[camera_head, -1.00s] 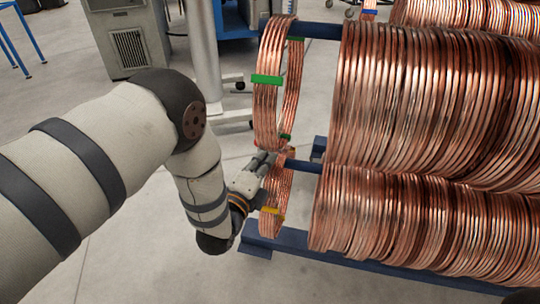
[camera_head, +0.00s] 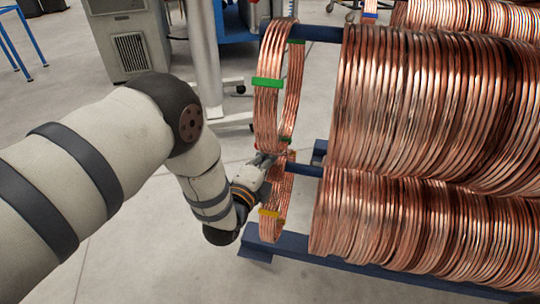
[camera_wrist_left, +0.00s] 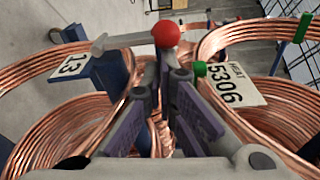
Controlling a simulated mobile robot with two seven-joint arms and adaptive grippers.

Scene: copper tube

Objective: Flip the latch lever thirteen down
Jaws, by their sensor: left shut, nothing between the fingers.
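The latch lever (camera_wrist_left: 130,40) shows in the left wrist view as a grey bar with a red ball knob (camera_wrist_left: 166,34) at its right end. It lies roughly level across the picture, above a blue post end (camera_wrist_left: 110,72). A white plate with the number 13 (camera_wrist_left: 70,65) is left of that post. My left gripper (camera_wrist_left: 165,75) is shut and empty, with its fingertips just below the knob in the picture; I cannot tell whether they touch it. In the head view the left gripper (camera_head: 268,160) is at the copper coils, and the lever is too small to make out.
A copper coil with green bands (camera_head: 267,83) hangs above a smaller one with a yellow band (camera_head: 270,212). Large copper coil stacks (camera_head: 410,100) fill the right. A tag reading HEAT 5306 (camera_wrist_left: 232,85) is right of the fingers. Open floor (camera_head: 130,260) lies left of the rack.

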